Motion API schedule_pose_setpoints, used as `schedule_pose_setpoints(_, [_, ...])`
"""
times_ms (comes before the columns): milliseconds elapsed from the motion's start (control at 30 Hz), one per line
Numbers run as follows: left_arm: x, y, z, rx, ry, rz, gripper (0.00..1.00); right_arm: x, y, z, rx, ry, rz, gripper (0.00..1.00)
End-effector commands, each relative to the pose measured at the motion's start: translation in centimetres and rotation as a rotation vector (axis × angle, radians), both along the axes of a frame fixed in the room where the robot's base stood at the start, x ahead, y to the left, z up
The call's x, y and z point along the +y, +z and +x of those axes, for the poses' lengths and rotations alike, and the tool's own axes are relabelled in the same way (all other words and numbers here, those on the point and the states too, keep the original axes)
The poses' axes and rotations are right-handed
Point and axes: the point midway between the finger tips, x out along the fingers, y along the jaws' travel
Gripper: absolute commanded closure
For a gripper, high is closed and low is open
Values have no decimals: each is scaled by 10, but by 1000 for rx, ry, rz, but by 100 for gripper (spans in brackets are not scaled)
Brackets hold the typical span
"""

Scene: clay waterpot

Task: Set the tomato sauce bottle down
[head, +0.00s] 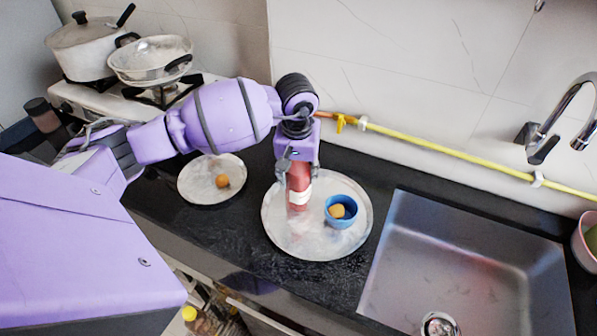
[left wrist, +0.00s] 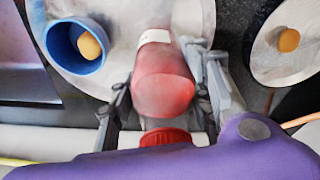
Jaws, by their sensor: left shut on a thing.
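The tomato sauce bottle (head: 299,188) is red with a white label. It is upright over the left part of a large round metal plate (head: 283,241). My left gripper (head: 298,163) is shut on the bottle's upper part from above. In the left wrist view the bottle (left wrist: 163,84) sits between the two fingers of the gripper (left wrist: 165,110), with its red cap (left wrist: 166,137) toward the palm. I cannot tell whether the bottle's base touches the plate. My right gripper is not in view.
A blue cup (head: 341,222) holding a round tan item (head: 337,211) stands on the same plate, right of the bottle. A smaller plate (head: 197,188) with a brown ball (head: 222,181) lies left. A sink (head: 470,262) is at right, a yellow pipe (head: 450,153) behind.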

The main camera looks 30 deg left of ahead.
Motion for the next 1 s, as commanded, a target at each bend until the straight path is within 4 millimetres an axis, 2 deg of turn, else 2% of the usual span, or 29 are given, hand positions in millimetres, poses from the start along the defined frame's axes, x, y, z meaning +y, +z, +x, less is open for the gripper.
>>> schedule_pose_setpoints(167, [0, 3, 1, -5, 0, 0, 100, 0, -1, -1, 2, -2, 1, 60])
schedule_pose_setpoints(333, [0, -3, 1, -3, 0, 0, 100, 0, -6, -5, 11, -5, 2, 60])
schedule_pose_setpoints(367, [0, -4, 0, -1, 0, 1, 53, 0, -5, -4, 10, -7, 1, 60])
schedule_pose_setpoints(500, [0, -3, 0, -2, 1, 1, 35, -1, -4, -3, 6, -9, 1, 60])
schedule_pose_setpoints(833, [0, 0, 1, -2, 1, 0, 35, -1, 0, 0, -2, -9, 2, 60])
schedule_pose_setpoints(900, [0, 6, 1, -6, 1, -1, 35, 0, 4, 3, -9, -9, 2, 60])
schedule_pose_setpoints(1000, [0, 17, 0, -6, 1, 0, 35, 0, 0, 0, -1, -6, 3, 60])
